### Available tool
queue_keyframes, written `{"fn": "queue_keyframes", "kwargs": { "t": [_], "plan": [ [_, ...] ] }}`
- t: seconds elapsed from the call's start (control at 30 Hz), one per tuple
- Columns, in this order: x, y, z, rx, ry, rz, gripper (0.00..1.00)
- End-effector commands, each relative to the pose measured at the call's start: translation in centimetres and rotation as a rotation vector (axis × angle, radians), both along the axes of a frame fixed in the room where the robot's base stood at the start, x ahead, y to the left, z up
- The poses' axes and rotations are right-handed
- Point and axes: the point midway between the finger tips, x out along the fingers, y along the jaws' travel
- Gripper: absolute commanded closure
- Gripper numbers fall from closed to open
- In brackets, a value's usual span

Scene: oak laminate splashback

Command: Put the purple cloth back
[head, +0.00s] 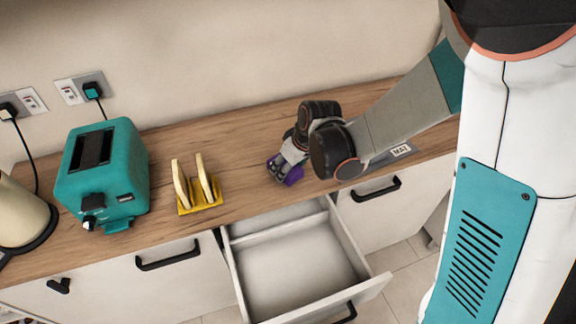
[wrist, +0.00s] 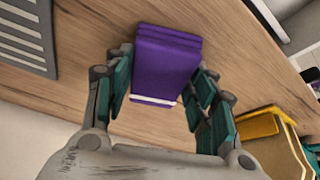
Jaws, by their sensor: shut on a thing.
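The purple cloth (wrist: 166,62) is folded into a thick block with a white stripe near one end. It sits between the two fingers of my gripper (wrist: 160,85) in the wrist view, with wood countertop behind it. In the head view the cloth (head: 293,175) shows as a small purple patch at my gripper (head: 281,170), over the worktop near its front edge. My gripper is shut on the cloth. I cannot tell whether the cloth touches the worktop. Below, an open drawer (head: 374,284) is pulled out, and its visible floor is empty.
A yellow rack (head: 200,207) with upright pale pieces stands left of my gripper. A teal toaster (head: 103,170) and a cream kettle (head: 20,215) stand farther left. A grey mat (head: 378,160) lies right of the cloth, partly behind my arm. Worktop between rack and gripper is clear.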

Motion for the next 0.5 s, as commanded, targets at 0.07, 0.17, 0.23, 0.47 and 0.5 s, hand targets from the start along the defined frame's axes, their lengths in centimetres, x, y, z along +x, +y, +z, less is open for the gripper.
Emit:
{"fn": "queue_keyframes", "kwargs": {
  "t": [0.07,0.17,0.23,0.47,0.5],
  "plan": [
    [0.01,0.0,-0.25,0.0,0.0,0.0,0.68],
    [0.01,0.0,-0.26,0.0,0.0,0.0,0.35],
    [0.01,0.0,-0.23,0.0,0.0,0.0,0.29],
    [0.02,0.0,-0.23,0.0,0.0,0.0,0.29],
    [0.02,0.0,-0.22,0.0,0.0,0.0,0.29]
  ]
}}
